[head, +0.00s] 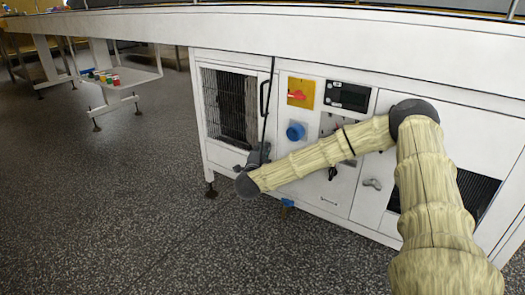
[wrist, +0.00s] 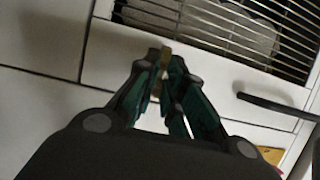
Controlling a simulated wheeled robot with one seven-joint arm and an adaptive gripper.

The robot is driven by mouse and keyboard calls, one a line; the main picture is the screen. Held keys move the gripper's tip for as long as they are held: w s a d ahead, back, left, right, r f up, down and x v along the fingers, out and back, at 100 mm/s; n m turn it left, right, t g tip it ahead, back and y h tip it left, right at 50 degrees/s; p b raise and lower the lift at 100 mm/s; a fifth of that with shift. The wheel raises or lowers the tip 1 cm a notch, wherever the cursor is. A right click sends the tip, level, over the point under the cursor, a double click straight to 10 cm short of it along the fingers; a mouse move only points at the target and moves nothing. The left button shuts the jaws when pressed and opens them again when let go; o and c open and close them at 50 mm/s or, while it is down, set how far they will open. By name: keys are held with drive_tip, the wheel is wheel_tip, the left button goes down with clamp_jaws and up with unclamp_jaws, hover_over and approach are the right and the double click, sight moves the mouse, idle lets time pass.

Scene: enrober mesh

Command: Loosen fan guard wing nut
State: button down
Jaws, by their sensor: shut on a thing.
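The fan guard (head: 230,105) is a wire grille in the white machine's left panel. It also shows at the top of the wrist view (wrist: 225,22). My gripper (wrist: 164,62) is shut just below the lower edge of the guard, with its fingertips around a small brass-coloured piece, the wing nut (wrist: 166,57). Only a sliver of the nut shows between the fingers, so its angle cannot be told. In the head view my gripper (head: 259,153) is small and dark against the panel below the guard, and the nut is hidden there.
A black bar handle (wrist: 270,103) stands out to the right of my gripper, near the guard. The panel to the right carries a blue round knob (head: 295,131), a red switch on yellow (head: 299,94) and a dark display (head: 347,96). The floor (head: 110,200) at left is clear.

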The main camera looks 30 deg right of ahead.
drive_tip(key=shift+r+n+p, duration=0.2)
drive_tip(key=shift+n+p, duration=0.1)
drive_tip(key=shift+p, duration=0.6)
drive_tip(key=n+p, duration=0.1)
drive_tip(key=p, duration=0.2)
drive_tip(key=shift+r, duration=0.25)
drive_tip(key=shift+w+a+n+g+p, duration=0.1)
drive_tip(key=shift+n+g+p, duration=1.5)
drive_tip(key=shift+p, duration=2.5)
drive_tip(key=shift+w+a+n+g+p, duration=0.15)
drive_tip(key=shift+n+g+p, duration=0.8)
drive_tip(key=shift+n+p, duration=2.3)
drive_tip(key=shift+w+d+n+g+p, duration=0.1)
drive_tip(key=shift+n+g+p, duration=1.05)
drive_tip(key=shift+p, duration=3.8)
drive_tip(key=shift+f, duration=0.15)
drive_tip(key=c, duration=1.5)
unclamp_jaws()
